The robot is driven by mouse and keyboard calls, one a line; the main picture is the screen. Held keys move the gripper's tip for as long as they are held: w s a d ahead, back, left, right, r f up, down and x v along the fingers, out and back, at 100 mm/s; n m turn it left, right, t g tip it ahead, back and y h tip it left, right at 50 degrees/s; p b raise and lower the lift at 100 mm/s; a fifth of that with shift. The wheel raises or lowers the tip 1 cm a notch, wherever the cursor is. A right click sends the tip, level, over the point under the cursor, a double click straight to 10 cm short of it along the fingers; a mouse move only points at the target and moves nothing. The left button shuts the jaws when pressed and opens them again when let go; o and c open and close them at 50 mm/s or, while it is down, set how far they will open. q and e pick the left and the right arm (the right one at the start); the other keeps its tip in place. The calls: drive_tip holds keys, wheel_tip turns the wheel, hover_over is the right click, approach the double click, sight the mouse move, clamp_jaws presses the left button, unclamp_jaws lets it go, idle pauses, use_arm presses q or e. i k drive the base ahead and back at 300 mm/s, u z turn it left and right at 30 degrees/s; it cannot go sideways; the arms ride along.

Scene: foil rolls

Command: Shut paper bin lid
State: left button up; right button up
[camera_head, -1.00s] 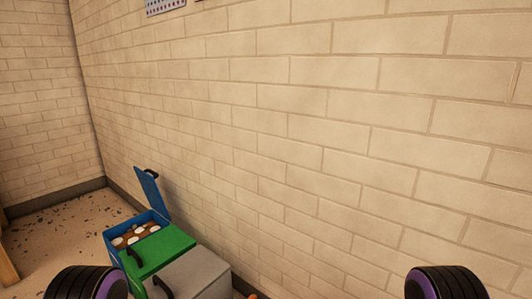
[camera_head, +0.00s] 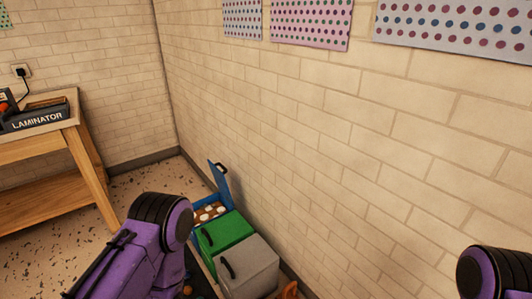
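The blue bin (camera_head: 197,217) stands at the far end of a row of bins along the right-hand wall. Its blue lid (camera_head: 220,183) is open and stands upright, with a dark handle near its top. Round white and brown items show inside the bin. Nothing in the frame labels it as the paper bin. My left arm shows at the lower left and my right arm at the lower right edge. Both grippers are outside the picture, and neither visible arm part touches the lid.
A green-lidded bin (camera_head: 228,231) and a grey-lidded bin (camera_head: 250,265) stand nearer, both shut. An orange object (camera_head: 288,291) lies by the wall. A wooden table (camera_head: 66,138) with a laminator (camera_head: 35,119) stands at the left. Speckled floor lies open between table and bins.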

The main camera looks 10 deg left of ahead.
sight(219, 178)
drive_tip(key=z, duration=0.75)
drive_tip(key=k, duration=1)
drive_tip(key=u, duration=1.45)
drive_tip(key=i, duration=0.5)
drive_tip(key=u, duration=0.8)
drive_tip(key=i, duration=0.75)
drive_tip(key=u, duration=0.05)
